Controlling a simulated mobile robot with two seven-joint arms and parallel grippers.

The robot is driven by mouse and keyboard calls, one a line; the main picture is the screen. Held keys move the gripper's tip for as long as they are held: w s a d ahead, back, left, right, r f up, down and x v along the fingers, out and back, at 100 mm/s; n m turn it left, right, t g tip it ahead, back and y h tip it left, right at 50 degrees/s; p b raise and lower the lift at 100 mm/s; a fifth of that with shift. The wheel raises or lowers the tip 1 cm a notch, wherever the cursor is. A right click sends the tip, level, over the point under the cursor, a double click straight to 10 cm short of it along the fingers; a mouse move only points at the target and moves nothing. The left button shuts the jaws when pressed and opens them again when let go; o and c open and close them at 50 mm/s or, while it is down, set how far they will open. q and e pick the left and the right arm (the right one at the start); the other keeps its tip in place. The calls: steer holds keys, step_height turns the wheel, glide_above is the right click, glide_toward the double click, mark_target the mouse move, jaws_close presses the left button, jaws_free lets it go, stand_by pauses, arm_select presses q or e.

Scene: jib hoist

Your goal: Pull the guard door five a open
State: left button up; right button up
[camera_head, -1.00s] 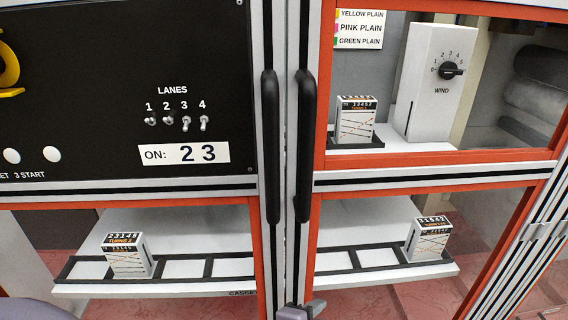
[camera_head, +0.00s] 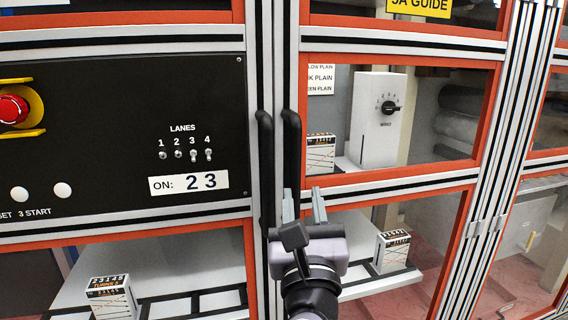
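The guard door on the right has an orange-red frame (camera_head: 398,182) with clear panes and looks closed. A yellow sign (camera_head: 418,5), partly cut off and ending in "A GUIDE", is above it. Its long black upright handle (camera_head: 292,135) stands beside a second black handle (camera_head: 265,150) on the panel to the left. My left gripper (camera_head: 303,195) is open and empty, its fingers pointing up in front of the right handle's lower part. The left finger overlaps that handle; I cannot tell whether they touch. The gripper hides the handle's lower end. My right gripper is not in view.
The black control panel (camera_head: 120,120) at left has lane switches (camera_head: 186,155) and a red stop button (camera_head: 12,109). Metal uprights (camera_head: 490,170) stand to the right.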

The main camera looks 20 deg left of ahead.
mark_target(296, 165)
arm_select(q)
steer(key=shift+s+a+r+y, duration=0.1)
steer(key=shift+s+r+y, duration=0.15)
steer(key=shift+r, duration=0.35)
steer(key=shift+s+a+r+y, duration=0.1)
steer(key=shift+s+r+y, duration=0.15)
steer(key=shift+r, duration=0.35)
steer(key=p+x, duration=0.1)
steer(key=x, duration=0.6)
steer(key=shift+d, duration=0.1)
jaws_close()
